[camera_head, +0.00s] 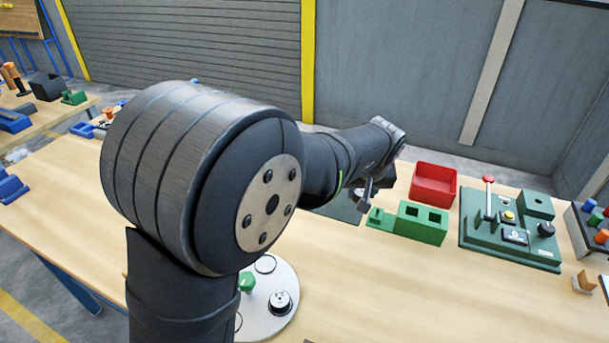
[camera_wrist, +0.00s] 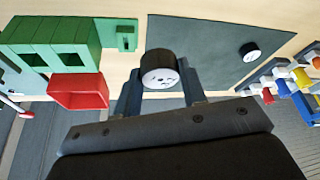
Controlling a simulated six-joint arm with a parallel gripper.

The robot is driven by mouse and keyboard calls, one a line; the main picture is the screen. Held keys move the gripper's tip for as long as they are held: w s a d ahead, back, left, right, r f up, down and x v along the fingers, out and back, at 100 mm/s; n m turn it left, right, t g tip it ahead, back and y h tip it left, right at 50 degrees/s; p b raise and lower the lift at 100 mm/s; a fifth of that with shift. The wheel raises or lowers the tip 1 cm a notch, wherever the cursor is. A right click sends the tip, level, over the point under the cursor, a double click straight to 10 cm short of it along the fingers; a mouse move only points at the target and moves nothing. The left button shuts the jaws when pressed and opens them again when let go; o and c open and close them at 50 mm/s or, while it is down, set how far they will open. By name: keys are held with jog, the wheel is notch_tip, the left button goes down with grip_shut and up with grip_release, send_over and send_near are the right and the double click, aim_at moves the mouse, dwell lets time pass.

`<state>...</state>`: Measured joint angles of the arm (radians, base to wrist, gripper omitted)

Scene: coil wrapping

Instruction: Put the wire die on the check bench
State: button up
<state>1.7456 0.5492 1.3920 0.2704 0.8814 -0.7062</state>
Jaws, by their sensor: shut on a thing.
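In the wrist view, my gripper (camera_wrist: 160,85) is shut on a round dark piece with a white, marked face, which looks like the wire die (camera_wrist: 160,66). It sits between the two fingertips, over or near the edge of a dark grey-green mat (camera_wrist: 210,40). I cannot tell how high it is held. In the head view, my gripper (camera_head: 367,197) is small and partly hidden by my arm, near the mat (camera_head: 343,207) and left of the red bin. A green console (camera_head: 510,228) with a red-knobbed lever stands farther right; I cannot tell which surface is the check bench.
A red bin (camera_head: 433,184) and a green block with square openings (camera_head: 421,223) stand beside my gripper. Another dark round piece (camera_wrist: 250,51) lies on the mat. A round white plate (camera_head: 270,290) holds a similar white-faced piece (camera_head: 280,302).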

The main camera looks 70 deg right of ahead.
jog(key=w+d+f, duration=0.1)
jog(key=w+f, duration=0.1)
jog(key=w, duration=0.1)
jog(key=w+d+f, duration=0.2)
jog(key=w, duration=0.2)
jog(key=w+d+f, duration=0.2)
jog(key=w+f, duration=0.1)
jog(key=shift+w+d+f, duration=0.1)
jog(key=shift+w+d, duration=0.15)
jog(key=shift+f, duration=1.95)
jog(key=shift+f, duration=0.15)
jog(key=o, duration=1.2)
jog(key=shift+c, duration=0.2)
jog(key=shift+a+r, duration=0.1)
jog(key=shift+r, duration=0.35)
jog(key=v, duration=1.1)
